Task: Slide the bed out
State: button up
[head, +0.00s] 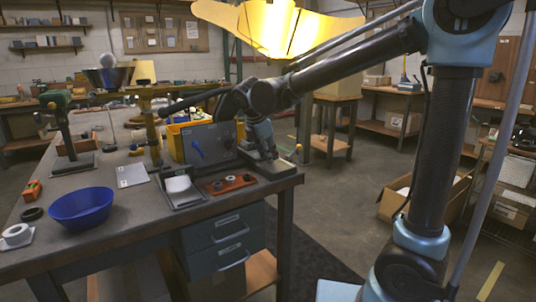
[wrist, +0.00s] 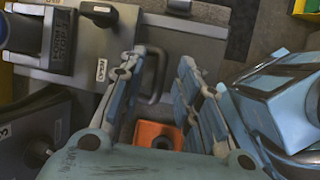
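My gripper (wrist: 160,64) is open in the wrist view, its two jointed blue-grey fingers spread apart with nothing gripped. A dark U-shaped handle (wrist: 164,78) shows between the fingers, next to a grey slab (wrist: 185,45) with small white labels; this may be the bed, but I cannot tell for sure. I cannot tell whether a finger touches the handle. In the head view my gripper (head: 264,142) is low over the right end of the workbench (head: 120,228), beside a grey panel box (head: 207,146) with a blue lever. The arm hides part of that area.
An orange piece (wrist: 155,134) lies below the handle in the wrist view. On the bench are a brown tray of rings (head: 228,185), a grey tray with white material (head: 183,190), a blue bowl (head: 81,207) and a green press (head: 60,115). A yellow lamp shade (head: 280,28) hangs above.

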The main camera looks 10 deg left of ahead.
jog(key=shift+c, duration=0.3)
grip_shut()
jog(key=s+d, duration=1)
jog(key=d, duration=0.2)
jog(key=shift+s, duration=0.35)
jog(key=shift+d, duration=0.15)
jog(key=shift+o, duration=0.3)
grip_release()
jog(key=shift+s, duration=0.1)
